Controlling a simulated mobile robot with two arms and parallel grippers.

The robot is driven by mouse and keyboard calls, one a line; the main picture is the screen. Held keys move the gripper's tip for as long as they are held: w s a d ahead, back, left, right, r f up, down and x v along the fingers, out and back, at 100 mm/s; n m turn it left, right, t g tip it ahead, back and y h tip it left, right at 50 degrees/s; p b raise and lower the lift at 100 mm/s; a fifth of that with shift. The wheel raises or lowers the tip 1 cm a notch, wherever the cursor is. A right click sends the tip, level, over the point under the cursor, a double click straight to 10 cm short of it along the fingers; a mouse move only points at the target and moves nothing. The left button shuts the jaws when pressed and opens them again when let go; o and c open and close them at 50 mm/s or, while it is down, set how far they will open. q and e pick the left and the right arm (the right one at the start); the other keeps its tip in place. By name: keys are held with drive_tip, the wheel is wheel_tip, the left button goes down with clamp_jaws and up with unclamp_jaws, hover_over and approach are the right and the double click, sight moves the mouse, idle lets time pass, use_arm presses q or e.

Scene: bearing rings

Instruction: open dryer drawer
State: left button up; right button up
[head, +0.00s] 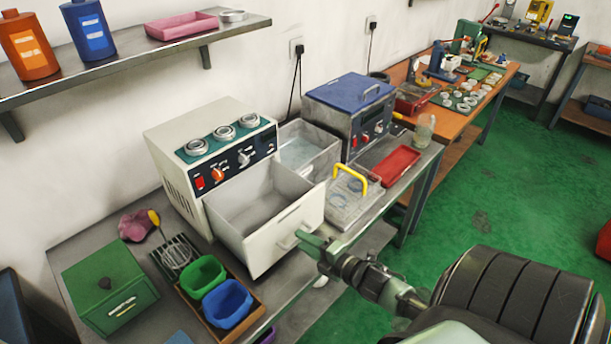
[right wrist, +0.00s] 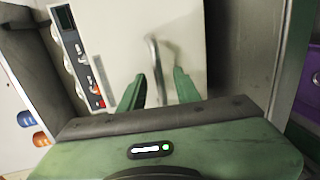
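The white dryer (head: 160,140) stands on the bench in the head view, with rings on its top panel and knobs and a red switch on its front. Its drawer (head: 310,205) is pulled well out and looks empty inside. The drawer front carries a pale handle (head: 287,242), also seen in the right wrist view (right wrist: 155,70). My right gripper (head: 308,240) is at the drawer front. In the right wrist view its green fingers (right wrist: 157,90) are apart, with the handle between them and a gap on each side. My left gripper is not in view.
A wooden tray with green (head: 203,274) and blue (head: 228,302) bins and a green box (head: 108,285) sit left of the drawer. A clear tank (head: 308,148), a yellow-handled basket (head: 352,200) and a red tray (head: 395,165) are on its right. Green floor is open at right.

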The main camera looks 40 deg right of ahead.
drive_tip(key=b+v, duration=0.1)
drive_tip(key=v, duration=0.6)
drive_tip(key=shift+s+b, duration=0.3)
drive_tip(key=shift+s, duration=0.1)
drive_tip(key=shift+d, duration=0.1)
